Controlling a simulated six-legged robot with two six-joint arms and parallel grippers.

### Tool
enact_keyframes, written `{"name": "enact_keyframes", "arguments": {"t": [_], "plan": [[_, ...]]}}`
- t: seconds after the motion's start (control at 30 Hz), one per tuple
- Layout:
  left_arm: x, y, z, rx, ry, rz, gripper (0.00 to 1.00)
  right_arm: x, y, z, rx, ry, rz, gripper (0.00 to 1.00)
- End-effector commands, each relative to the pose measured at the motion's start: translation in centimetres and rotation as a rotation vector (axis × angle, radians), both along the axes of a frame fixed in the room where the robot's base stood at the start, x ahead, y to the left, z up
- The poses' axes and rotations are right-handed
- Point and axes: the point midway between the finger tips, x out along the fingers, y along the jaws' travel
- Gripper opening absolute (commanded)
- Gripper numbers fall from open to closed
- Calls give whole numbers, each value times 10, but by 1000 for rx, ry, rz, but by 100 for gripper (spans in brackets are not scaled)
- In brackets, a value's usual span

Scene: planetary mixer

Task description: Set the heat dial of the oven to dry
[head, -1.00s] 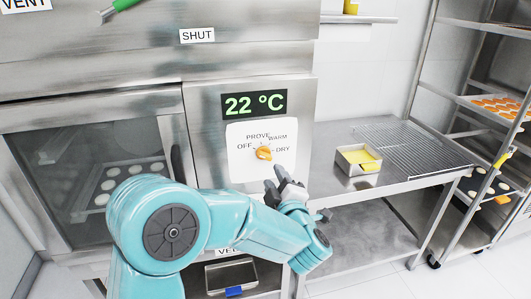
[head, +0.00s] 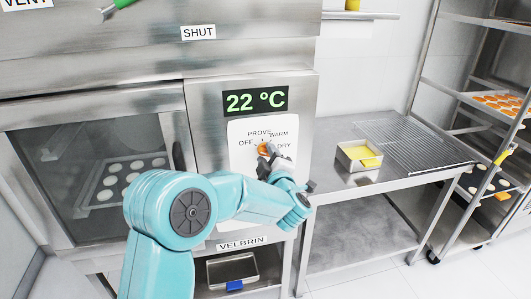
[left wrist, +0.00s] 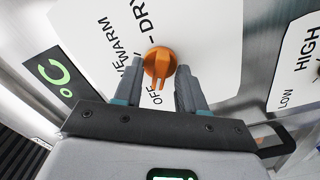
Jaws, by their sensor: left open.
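The orange heat dial (head: 263,149) sits on a white panel (head: 240,165) marked OFF, PROVE, WARM and DRY, below the oven's display (head: 255,101), which reads 22 °C. My left gripper (head: 268,153) is at the dial and partly hides it and the labels. In the left wrist view the dial (left wrist: 159,61) lies between the tips of my open left gripper (left wrist: 157,80), one finger on each side, with no clear contact. The dial's ridge seems to point toward OFF, while DRY is on the far side. My right gripper is not in view.
The oven door (head: 95,175) with a tray of pale rounds behind its glass is at left. A steel table (head: 340,205) with a small yellow-filled tin (head: 358,164) and a wire rack (head: 415,145) stands at right. Another panel marked HIGH and LOW (left wrist: 300,65) shows in the wrist view.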

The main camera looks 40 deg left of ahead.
Motion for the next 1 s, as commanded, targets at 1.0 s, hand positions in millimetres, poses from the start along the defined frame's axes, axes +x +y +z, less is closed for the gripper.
{"name": "enact_keyframes", "arguments": {"t": [1.0], "plan": [[0,0,0,261,307,-1,0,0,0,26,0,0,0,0]]}}
